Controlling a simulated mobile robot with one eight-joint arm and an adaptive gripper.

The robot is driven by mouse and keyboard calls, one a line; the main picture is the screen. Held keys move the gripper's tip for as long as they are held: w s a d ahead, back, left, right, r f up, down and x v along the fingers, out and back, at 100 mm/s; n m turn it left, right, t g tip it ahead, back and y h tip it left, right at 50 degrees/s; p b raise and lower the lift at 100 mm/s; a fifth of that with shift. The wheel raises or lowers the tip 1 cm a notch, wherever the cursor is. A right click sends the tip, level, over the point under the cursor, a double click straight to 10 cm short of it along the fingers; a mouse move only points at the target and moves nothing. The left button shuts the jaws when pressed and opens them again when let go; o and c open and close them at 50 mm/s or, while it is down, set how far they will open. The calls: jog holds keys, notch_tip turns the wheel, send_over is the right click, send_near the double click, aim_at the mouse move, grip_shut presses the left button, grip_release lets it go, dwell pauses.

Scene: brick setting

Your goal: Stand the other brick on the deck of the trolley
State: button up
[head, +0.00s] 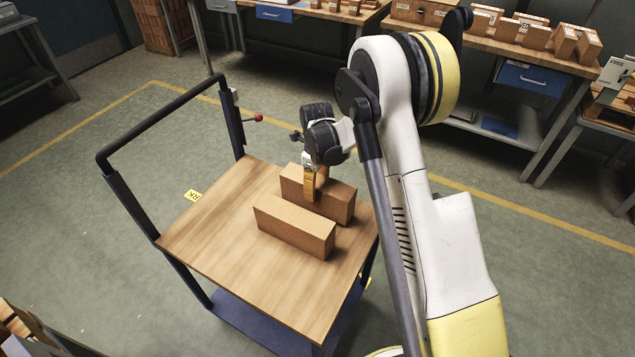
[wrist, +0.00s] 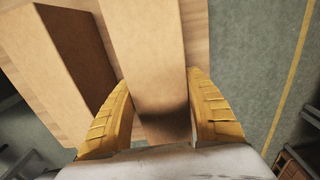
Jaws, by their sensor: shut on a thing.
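The trolley has a wooden deck (head: 215,230) with a dark push handle on its left side. Two brown bricks are at the deck's right half, side by side with a narrow gap. My gripper (head: 311,188) is over the farther brick (head: 338,202), with its yellow fingers around it. In the wrist view this brick (wrist: 146,55) lies between the two yellow fingers of the gripper (wrist: 161,112). The nearer brick (head: 295,228) sits on the deck, and it shows at the left of the wrist view (wrist: 62,60). I cannot tell whether the held brick touches the deck.
The deck's left and front parts are clear. A workbench (head: 455,40) with more bricks and blue drawers stands at the back. A red-knobbed lever (head: 257,118) sticks out by the handle post. A yellow line (head: 540,216) runs over the green floor.

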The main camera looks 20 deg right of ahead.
jog(key=shift+f, duration=0.5)
jog(key=shift+f, duration=0.1)
jog(key=o, duration=1.4)
